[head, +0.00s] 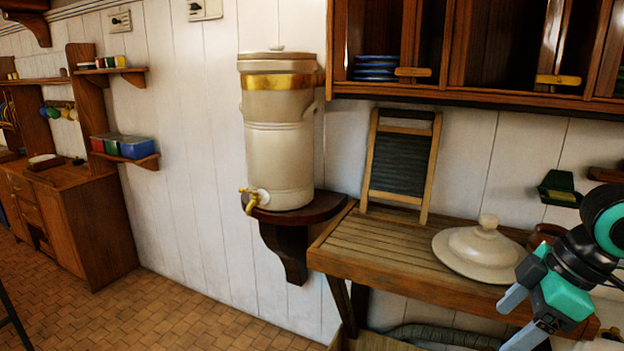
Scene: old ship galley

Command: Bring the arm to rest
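My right gripper (505,325) is at the lower right of the head view, on a black and teal arm that comes in from the right edge. Its two grey fingers are spread apart with nothing visible between them. It is in front of the right part of the slatted wooden counter (375,243), below a cream domed lid with a knob (480,252) in the picture. I cannot tell whether it touches the counter. My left gripper is not in view.
A cream water urn (278,140) with a brass tap stands on a wall bracket (310,213). A framed washboard (400,160) leans on the wall. A wooden cabinet (480,99) with blue plates (376,68) hangs above. The tiled floor (170,310) at left is clear.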

